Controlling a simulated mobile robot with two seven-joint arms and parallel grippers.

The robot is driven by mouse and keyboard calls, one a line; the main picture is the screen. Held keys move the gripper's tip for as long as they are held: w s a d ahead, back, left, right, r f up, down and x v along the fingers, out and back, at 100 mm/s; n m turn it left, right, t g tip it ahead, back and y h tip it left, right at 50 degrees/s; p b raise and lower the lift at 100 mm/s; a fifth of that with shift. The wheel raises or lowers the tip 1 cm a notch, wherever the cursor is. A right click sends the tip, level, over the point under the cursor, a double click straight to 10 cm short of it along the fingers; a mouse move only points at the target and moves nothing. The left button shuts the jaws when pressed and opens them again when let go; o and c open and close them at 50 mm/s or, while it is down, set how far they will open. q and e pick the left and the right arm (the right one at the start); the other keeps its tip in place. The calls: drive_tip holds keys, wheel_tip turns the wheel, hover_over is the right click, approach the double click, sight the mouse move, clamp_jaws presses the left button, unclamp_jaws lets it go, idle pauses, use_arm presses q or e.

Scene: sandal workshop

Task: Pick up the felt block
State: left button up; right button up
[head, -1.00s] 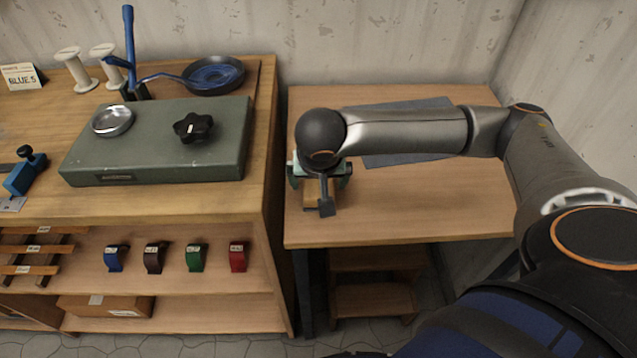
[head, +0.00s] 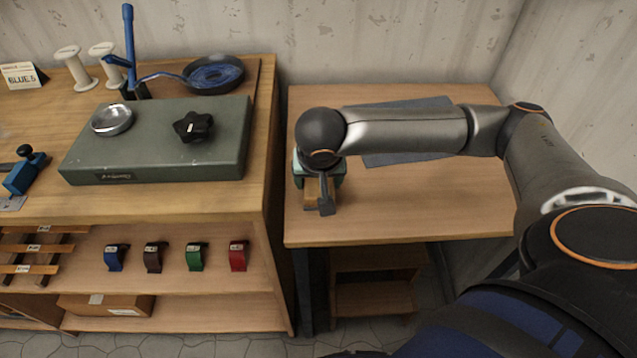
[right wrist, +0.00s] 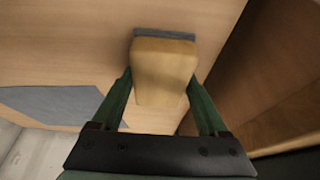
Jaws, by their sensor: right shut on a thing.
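The felt block, a pale wooden block with a grey felt layer at its far end, sits between the green fingers of my right gripper (right wrist: 163,82) in the right wrist view. The felt block (right wrist: 164,62) has one finger on each side, and the gripper is shut on it. In the head view my right gripper (head: 320,178) is over the left part of the right-hand table, mostly hidden under my wrist. Only a small tan part of the block (head: 311,190) shows there. The felt end appears at the tabletop. My left gripper is not in view.
The table (head: 420,205) has a flat grey sheet (head: 400,160) behind my forearm and free room to the right. The workbench at left holds a green-grey slab (head: 160,150), a blue pan-like dish (head: 214,73) and white spools (head: 73,67). A narrow gap separates the two.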

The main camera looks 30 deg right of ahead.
drive_tip(key=shift+r+b, duration=0.15)
drive_tip(key=shift+b, duration=0.35)
wheel_tip(320, 180, up, 4)
drive_tip(key=shift+a+r+p, duration=0.1)
drive_tip(key=shift+r+p, duration=0.05)
drive_tip(key=shift+p, duration=0.75)
drive_tip(key=a+r, duration=0.1)
drive_tip(key=s+a+r+p, duration=0.1)
drive_tip(key=a+r, duration=0.1)
drive_tip(key=s+a+r, duration=0.1)
drive_tip(key=r, duration=0.1)
drive_tip(key=shift+s+a+r+p, duration=0.1)
drive_tip(key=shift+a+r+p, duration=0.1)
drive_tip(key=shift+p, duration=0.1)
use_arm(q)
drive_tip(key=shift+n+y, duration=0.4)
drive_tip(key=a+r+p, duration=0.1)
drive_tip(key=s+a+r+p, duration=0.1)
drive_tip(key=p, duration=0.1)
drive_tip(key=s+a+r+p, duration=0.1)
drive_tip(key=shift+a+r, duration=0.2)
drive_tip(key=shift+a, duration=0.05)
use_arm(e)
drive_tip(key=s+a+r, duration=0.3)
drive_tip(key=s+a, duration=0.1)
drive_tip(key=a, duration=0.3)
drive_tip(key=shift+s+a+r, duration=0.2)
drive_tip(key=shift+a+r, duration=0.05)
drive_tip(key=shift+a, duration=0.1)
